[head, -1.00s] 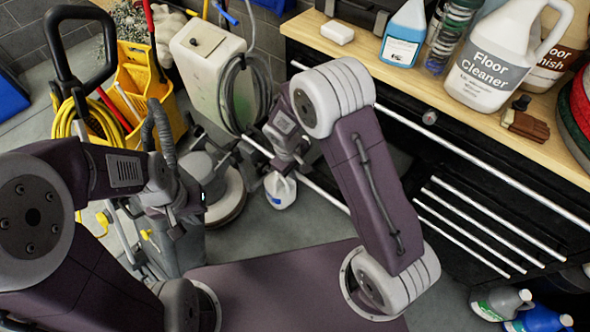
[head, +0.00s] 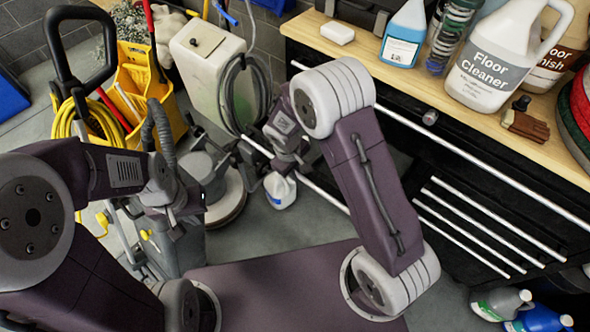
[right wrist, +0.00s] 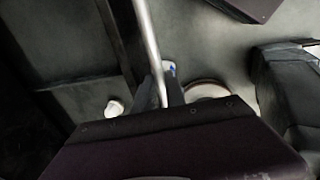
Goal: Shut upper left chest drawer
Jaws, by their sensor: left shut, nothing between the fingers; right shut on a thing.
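The chest is black, under a wooden top (head: 450,125). Its upper left drawer stands pulled out, with a long silver handle bar (head: 325,195) standing off from the chest front. My right gripper (head: 284,163) is at this bar, shut on it, though its fingertips are partly hidden in the head view. In the right wrist view the bar (right wrist: 150,45) runs down to the gripper (right wrist: 170,92). My left gripper (head: 186,218) is shut and empty at the left, apart from the chest and over grey equipment. The drawer's inside is mostly hidden by my right arm.
More silver handles (head: 480,225) cross the chest front at the right. A floor cleaner jug (head: 490,60) and other bottles stand on top. A white jug (head: 280,190) stands on the floor by the drawer. A yellow mop bucket (head: 140,90) and a floor machine (head: 225,190) crowd the left.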

